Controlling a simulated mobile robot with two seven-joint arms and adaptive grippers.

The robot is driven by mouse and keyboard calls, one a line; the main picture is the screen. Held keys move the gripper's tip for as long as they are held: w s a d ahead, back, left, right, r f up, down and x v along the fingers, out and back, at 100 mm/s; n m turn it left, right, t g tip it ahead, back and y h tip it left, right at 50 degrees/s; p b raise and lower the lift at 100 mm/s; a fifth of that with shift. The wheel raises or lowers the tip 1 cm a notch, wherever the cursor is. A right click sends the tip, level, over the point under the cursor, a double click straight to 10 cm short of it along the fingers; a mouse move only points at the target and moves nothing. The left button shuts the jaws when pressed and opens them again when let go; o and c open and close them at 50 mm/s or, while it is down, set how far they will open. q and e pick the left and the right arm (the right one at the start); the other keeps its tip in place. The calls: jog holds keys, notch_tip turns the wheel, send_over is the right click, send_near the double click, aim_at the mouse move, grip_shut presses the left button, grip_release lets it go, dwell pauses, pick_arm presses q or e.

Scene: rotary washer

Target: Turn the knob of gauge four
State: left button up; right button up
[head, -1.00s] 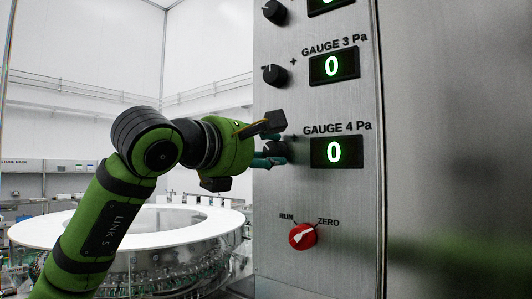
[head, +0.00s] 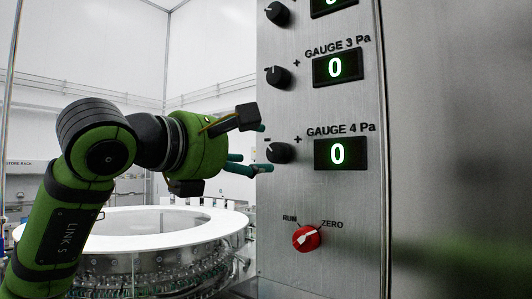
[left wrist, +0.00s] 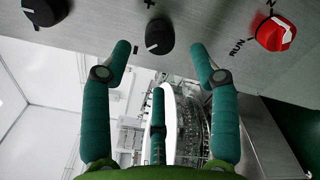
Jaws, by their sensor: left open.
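The black gauge four knob (head: 279,153) sits on the metal panel, left of the gauge 4 display (head: 341,153), which reads 0 in green. In the left wrist view the knob (left wrist: 159,37) lies ahead of and between the two upper fingertips. My left gripper (head: 259,160) is open and empty, just left of the knob in the head view. Its teal fingers (left wrist: 160,62) are spread, with a third finger below; they appear apart from the knob. My right gripper is in neither view.
The gauge three knob (head: 278,76) is above, also in the left wrist view (left wrist: 45,10). A red RUN/ZERO switch (head: 306,238) sits below, also in the wrist view (left wrist: 275,35). A white round washer (head: 150,222) stands behind my arm.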

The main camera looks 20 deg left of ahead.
pick_arm(q)
jog(key=v, duration=0.6)
jog(key=shift+s, duration=0.15)
